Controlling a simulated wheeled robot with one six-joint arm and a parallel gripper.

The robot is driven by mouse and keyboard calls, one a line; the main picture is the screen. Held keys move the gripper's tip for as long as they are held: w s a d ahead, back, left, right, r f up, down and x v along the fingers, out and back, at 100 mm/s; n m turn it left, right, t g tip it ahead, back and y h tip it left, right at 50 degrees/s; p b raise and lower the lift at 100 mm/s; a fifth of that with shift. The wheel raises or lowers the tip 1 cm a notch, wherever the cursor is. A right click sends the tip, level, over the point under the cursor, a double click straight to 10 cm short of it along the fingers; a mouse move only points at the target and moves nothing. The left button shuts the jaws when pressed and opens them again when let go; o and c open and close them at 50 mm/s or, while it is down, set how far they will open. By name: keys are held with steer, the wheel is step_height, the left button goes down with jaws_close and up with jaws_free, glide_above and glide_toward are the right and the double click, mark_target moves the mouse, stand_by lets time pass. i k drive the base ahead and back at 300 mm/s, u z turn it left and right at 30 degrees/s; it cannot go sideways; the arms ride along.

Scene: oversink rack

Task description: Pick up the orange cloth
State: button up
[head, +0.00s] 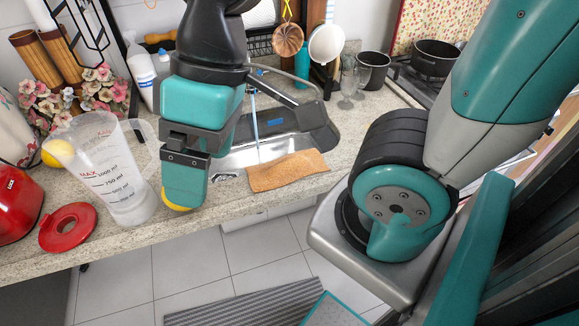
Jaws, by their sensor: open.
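The orange cloth (288,171) lies flat on the counter's front edge, just in front of the sink, and is fully in view. My gripper (184,192) hangs down over the counter to the left of the cloth, apart from it. It is open and points downward; its fingertips are hard to make out. A bit of yellow shows at its lower end, and I cannot tell what it belongs to.
The metal sink (262,146) is behind the cloth. Glasses (349,84) and a dark pot (374,70) stand right. The floor in front is tiled.

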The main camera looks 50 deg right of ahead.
mark_target(285, 170)
steer(key=z, duration=2.7)
steer(key=k, duration=1.1)
steer(key=u, duration=1.7)
steer(key=i, duration=0.5)
steer(key=z, duration=0.05)
